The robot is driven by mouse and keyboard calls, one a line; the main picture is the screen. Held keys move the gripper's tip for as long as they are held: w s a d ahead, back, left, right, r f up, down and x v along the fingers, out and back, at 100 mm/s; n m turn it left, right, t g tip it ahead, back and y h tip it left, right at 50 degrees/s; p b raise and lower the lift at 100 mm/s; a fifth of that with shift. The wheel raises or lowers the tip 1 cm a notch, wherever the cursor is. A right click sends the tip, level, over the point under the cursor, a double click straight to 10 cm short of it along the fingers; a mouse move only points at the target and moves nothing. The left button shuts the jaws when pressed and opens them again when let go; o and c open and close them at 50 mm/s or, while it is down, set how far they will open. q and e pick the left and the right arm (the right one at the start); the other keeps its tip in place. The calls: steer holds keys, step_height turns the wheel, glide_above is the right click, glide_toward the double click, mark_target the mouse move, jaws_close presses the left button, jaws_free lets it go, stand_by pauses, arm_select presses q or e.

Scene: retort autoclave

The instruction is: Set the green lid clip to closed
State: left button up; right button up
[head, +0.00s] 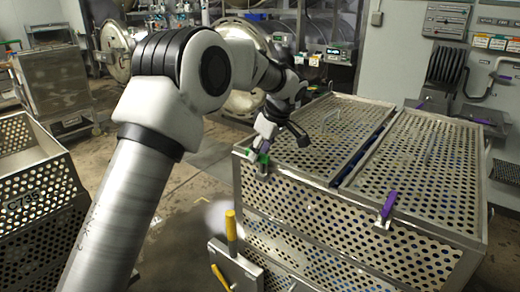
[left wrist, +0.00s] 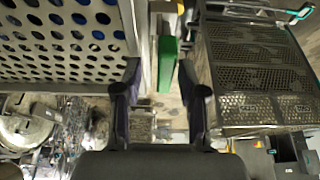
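The green lid clip (head: 263,158) is at the near left corner of the perforated metal crate (head: 330,218), at the edge of its lid (head: 345,125). My left gripper (head: 276,141) is right at the clip and partly hides it. In the left wrist view the green clip (left wrist: 167,63) shows as a long green bar ahead of and between the two dark fingertips (left wrist: 159,78). The fingers are apart and I see no clear contact. Whether the clip is latched cannot be told. My right gripper is not in view.
A purple clip (head: 389,205) stands on the crate's front edge, to the right. A yellow-handled lever (head: 231,226) rises in front of the crate. Another perforated crate (head: 40,190) stands at the left. Open floor (head: 185,205) lies between the crates.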

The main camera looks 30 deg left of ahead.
arm_select(q)
steer(key=shift+s+r, duration=0.2)
steer(key=shift+s, duration=0.15)
jaws_close()
steer(key=shift+w, duration=0.1)
